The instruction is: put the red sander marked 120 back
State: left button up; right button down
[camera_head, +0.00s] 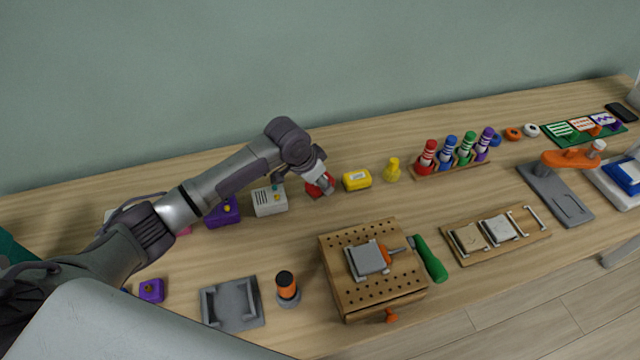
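A small red block (314,190) sits toward the back of the bench, partly hidden by my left gripper. It may be the red sander, but no 120 marking can be read on it. My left gripper (326,186) reaches down from the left arm onto this block, at its right side. Its fingers are small and overlap the red block, so I cannot tell whether they hold it. A wooden rack (490,251) at the right of centre carries a tan block, a pale grey block and an empty metal frame (526,219). My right gripper is not in view.
A yellow labelled block (356,180) and a yellow pawn-shaped piece (392,170) stand right of the red block, a white box (269,201) left. A perforated wooden block (378,295) with a grey-and-orange tool stands in front. A green-handled tool (430,259) lies beside it.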

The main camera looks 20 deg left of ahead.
pick_arm(q)
jog(key=shift+f, duration=0.75)
jog(key=shift+f, duration=0.15)
jog(key=o, duration=1.1)
jog(key=v, duration=1.2)
jog(key=shift+d, duration=0.1)
